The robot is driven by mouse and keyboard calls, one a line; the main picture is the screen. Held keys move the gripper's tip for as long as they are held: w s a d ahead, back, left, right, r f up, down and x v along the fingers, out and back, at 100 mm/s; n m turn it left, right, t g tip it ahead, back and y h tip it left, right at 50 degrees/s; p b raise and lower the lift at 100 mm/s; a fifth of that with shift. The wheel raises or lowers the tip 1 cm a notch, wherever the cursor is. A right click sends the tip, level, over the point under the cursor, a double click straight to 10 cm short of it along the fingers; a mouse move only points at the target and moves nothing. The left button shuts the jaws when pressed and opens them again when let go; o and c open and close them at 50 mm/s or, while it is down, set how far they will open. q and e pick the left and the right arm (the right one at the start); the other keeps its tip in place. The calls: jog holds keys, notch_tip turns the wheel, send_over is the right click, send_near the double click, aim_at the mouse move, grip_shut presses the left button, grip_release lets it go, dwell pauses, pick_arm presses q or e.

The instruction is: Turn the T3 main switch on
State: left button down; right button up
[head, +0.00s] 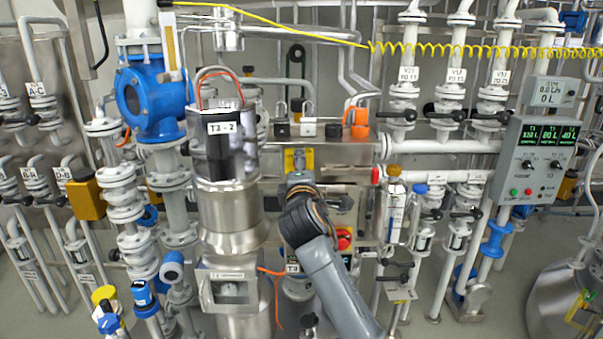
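A red rotary switch on a yellow plate (344,239) sits on the steel panel in the centre, just right of my arm. It looks like a main switch, but no label on it is readable. A small plate marked T3 (292,267) is to its lower left, partly beside my forearm. My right arm comes in from the bottom, and its gripper (300,180) is in front of the upper panel, above and left of the red switch. Its fingers point away and are hidden by the wrist, so their opening and any contact cannot be seen. My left gripper is not in view.
A yellow plate (299,160) is just above the gripper, under a row of padlocks (308,126). The steel T3-2 cylinder (229,205) stands close on the left. A valve with a yellow-capped tube (394,210) is on the right. A control box (536,160) hangs farther right.

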jog(key=shift+f+m, duration=0.1)
jog(key=shift+m, duration=0.4)
dwell(0.3)
jog(key=o, duration=1.1)
jog(key=shift+o, duration=0.2)
jog(key=shift+s, duration=0.1)
jog(key=s, duration=1.1)
jog(key=shift+s, duration=0.4)
